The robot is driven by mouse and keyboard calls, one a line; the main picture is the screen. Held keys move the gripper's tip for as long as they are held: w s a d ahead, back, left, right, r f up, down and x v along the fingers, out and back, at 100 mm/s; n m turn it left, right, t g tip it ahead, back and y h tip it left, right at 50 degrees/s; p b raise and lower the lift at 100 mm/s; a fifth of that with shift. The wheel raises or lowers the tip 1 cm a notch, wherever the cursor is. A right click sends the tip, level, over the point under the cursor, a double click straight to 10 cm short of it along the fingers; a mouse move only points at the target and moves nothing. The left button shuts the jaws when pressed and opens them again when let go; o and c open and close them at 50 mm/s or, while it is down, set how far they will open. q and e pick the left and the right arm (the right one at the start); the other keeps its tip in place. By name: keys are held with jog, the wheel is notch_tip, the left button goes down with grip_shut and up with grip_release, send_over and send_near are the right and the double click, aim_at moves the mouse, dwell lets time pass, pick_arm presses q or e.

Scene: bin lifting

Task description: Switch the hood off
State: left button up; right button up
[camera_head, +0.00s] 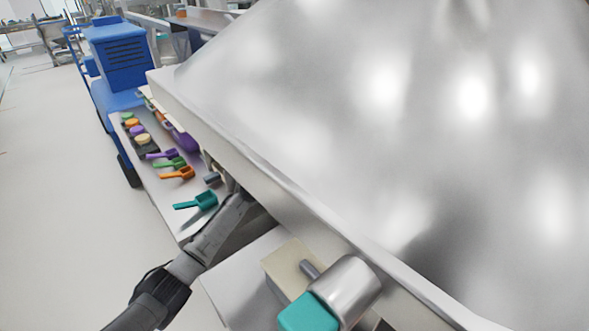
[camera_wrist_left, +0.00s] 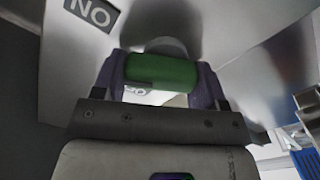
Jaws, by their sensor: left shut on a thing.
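The hood (camera_head: 330,110) is a large shiny metal canopy that fills the right of the head view. In the left wrist view its metal underside (camera_wrist_left: 225,30) carries a green cylindrical knob (camera_wrist_left: 160,70). A label (camera_wrist_left: 91,11) reading "NO" as pictured sits above left of the knob, and part of another label (camera_wrist_left: 138,91) shows below it. My left gripper (camera_wrist_left: 162,80) is shut on the green knob, with a purple finger at each end. In the head view my left arm reaches under the hood's front edge, which hides the gripper's tips. My right gripper is out of view.
A bench (camera_head: 172,200) holds colored scoops (camera_head: 177,172) and small containers at left, close to my left arm. A blue machine (camera_head: 121,55) stands behind it. A metal cylinder (camera_head: 345,284) with a teal end (camera_head: 307,313) is at bottom. The floor at left is clear.

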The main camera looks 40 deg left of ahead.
pick_arm(q)
jog(key=n, duration=0.3)
jog(key=shift+a, duration=0.1)
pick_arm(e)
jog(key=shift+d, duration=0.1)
pick_arm(q)
jog(key=n, duration=0.2)
jog(key=shift+a+n+p, duration=0.1)
jog(key=shift+n+p, duration=0.2)
jog(key=shift+p, duration=0.05)
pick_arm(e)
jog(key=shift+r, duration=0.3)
pick_arm(q)
jog(key=n+p, duration=0.1)
jog(key=n, duration=0.4)
jog(key=shift+a+n+p, duration=0.15)
jog(key=shift+n+p, duration=0.15)
jog(key=shift+p, duration=0.1)
jog(key=shift+f+n, duration=0.1)
jog(key=shift+n, duration=0.3)
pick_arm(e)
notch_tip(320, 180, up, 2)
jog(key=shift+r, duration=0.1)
pick_arm(q)
jog(key=shift+f, duration=0.1)
jog(key=o, duration=0.9)
jog(key=shift+o, duration=0.2)
